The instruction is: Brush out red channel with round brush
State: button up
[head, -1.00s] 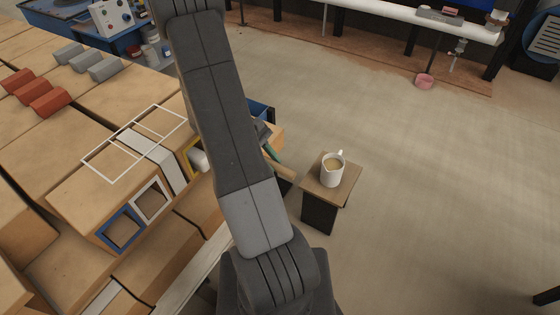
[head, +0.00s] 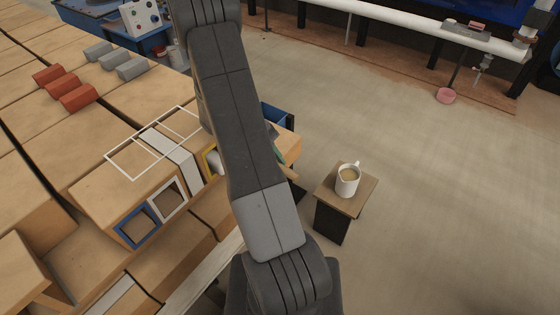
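A large tan hollow brick block on the left shows square channel mouths. One has a blue frame (head: 136,228), one a white frame (head: 168,202), and one a yellow frame (head: 210,161) partly hidden by my arm. A pale object sits at the yellow mouth. No red-framed channel is visible; part of the brick face is behind my arm. A thin green item (head: 280,157) shows beside my arm; I cannot tell if it is the round brush. My gripper is not in view; my dark arm crosses the middle of the picture.
A stool (head: 358,188) with a white mug (head: 347,181) stands right of my arm. A blue bin (head: 277,115) shows behind the arm. Red blocks (head: 75,97) and grey blocks (head: 132,68) lie on the bricks. The floor at right is open.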

aim_at(299, 175)
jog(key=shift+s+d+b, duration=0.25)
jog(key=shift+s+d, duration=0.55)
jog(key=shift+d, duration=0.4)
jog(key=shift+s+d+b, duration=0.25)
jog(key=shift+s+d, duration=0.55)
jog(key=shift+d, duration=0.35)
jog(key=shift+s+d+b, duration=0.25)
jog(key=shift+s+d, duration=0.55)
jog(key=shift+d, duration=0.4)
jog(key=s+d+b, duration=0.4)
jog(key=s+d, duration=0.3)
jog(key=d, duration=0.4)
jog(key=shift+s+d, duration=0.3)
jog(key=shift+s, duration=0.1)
